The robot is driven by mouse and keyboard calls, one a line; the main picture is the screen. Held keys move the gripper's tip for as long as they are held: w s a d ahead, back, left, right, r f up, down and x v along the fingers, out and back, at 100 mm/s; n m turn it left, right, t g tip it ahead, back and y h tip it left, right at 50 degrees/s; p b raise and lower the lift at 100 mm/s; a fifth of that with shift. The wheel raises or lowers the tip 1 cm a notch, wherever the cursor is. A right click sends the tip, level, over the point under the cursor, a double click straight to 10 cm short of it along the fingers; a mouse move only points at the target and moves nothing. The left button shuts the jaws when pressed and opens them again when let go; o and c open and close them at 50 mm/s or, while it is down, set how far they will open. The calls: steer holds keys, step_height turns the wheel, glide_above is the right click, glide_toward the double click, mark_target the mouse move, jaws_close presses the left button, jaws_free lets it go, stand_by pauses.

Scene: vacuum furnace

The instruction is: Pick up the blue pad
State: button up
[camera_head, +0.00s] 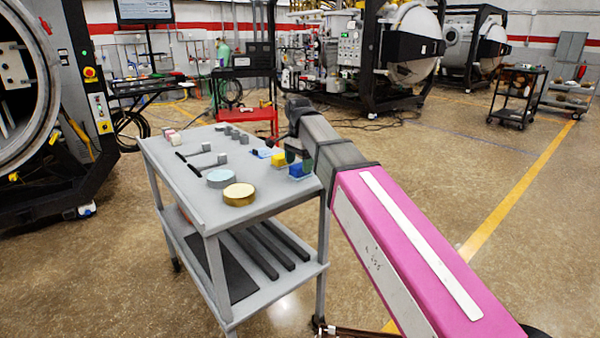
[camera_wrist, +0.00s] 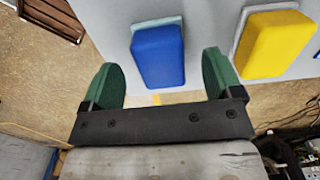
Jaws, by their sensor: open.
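The blue pad (camera_head: 297,170) is at the near right corner of the grey cart top. In the wrist view the blue pad (camera_wrist: 158,55) is a rounded block with a pale blue layer under it. My gripper (camera_wrist: 161,74) is open and empty, with green fingers. Its fingers show on either side of the pad's near part, with a gap on both sides. How high they are above the cart top is hard to tell. In the head view my gripper (camera_head: 298,159) partly covers the pad.
A yellow pad (camera_wrist: 275,43) lies close to the right finger; it also shows in the head view (camera_head: 279,160). The cart (camera_head: 245,203) carries a gold disc (camera_head: 239,194), a pale blue disc (camera_head: 221,178) and several small grey blocks. A furnace (camera_head: 40,70) stands at left.

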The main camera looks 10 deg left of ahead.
mark_target(298, 166)
steer(key=shift+f, duration=1.6)
steer(key=c, duration=1.1)
steer(key=shift+r, duration=0.1)
steer(key=shift+r, duration=0.45)
steer(key=r, duration=0.3)
steer(key=shift+s+a+r, duration=0.15)
steer(key=shift+s+r, duration=0.05)
steer(key=shift+r, duration=0.1)
steer(key=s+a+r, duration=0.5)
steer(key=s+r, duration=0.1)
steer(key=s, duration=0.3)
steer(key=shift+s+a+r, duration=0.2)
steer(key=shift+s+a, duration=0.1)
steer(key=shift+s, duration=0.05)
